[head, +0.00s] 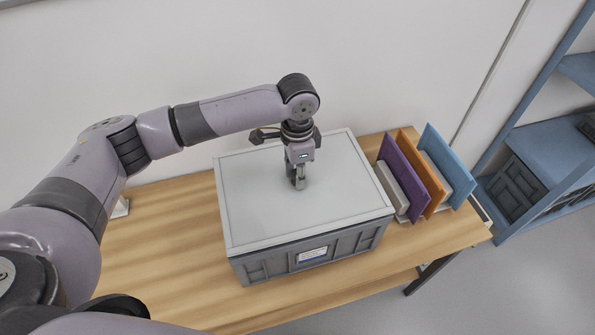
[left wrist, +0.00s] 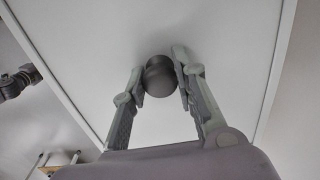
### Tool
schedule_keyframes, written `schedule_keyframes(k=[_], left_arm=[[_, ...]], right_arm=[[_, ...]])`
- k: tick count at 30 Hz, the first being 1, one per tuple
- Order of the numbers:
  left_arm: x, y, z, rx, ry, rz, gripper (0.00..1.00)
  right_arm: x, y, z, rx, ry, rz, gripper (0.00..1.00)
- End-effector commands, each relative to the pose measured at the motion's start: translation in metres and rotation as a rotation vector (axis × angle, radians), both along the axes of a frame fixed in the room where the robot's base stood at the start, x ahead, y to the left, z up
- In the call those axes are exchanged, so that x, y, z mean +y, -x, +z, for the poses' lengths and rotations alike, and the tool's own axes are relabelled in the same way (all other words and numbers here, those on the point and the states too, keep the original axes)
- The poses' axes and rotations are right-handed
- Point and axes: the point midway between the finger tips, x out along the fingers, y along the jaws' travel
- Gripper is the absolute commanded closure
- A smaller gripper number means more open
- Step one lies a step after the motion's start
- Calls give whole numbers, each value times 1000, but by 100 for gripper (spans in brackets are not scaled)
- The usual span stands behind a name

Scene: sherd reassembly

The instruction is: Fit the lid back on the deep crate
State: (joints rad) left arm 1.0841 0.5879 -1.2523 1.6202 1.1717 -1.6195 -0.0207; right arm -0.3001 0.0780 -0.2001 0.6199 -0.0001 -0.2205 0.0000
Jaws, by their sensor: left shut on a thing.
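The deep crate (head: 310,256) is dark grey with a ribbed front wall and a white label, and stands on the wooden table. The pale grey lid (head: 250,205) covers its top, its rim roughly lined up with the crate's walls. Whether it is fully seated or slightly raised I cannot tell. My left gripper (head: 298,183) points down at the lid's middle and is shut on the lid's dark round knob (left wrist: 160,76). The fingers stand on either side of the knob in the left wrist view, with the lid (left wrist: 225,40) behind. My right gripper is not in view.
Purple, orange and blue upright panels (head: 425,172) stand in a rack close to the crate's right side. The wooden table (head: 165,245) is mostly clear to the left. A wall is behind, and blue shelving (head: 545,145) stands at the right.

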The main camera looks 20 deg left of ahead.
Motion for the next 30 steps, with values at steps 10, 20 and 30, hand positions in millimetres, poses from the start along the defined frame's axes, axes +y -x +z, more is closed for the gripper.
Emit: schedule_keyframes(k=[10, 20, 30], left_arm=[[0, 0, 1, -1, 1, 0, 100], [0, 0, -7, 1, 1, 0, 100], [0, 0, -14, -1, 0, -1, 100]], right_arm=[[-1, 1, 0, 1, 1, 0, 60], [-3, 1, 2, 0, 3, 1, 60], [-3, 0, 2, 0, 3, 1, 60]])
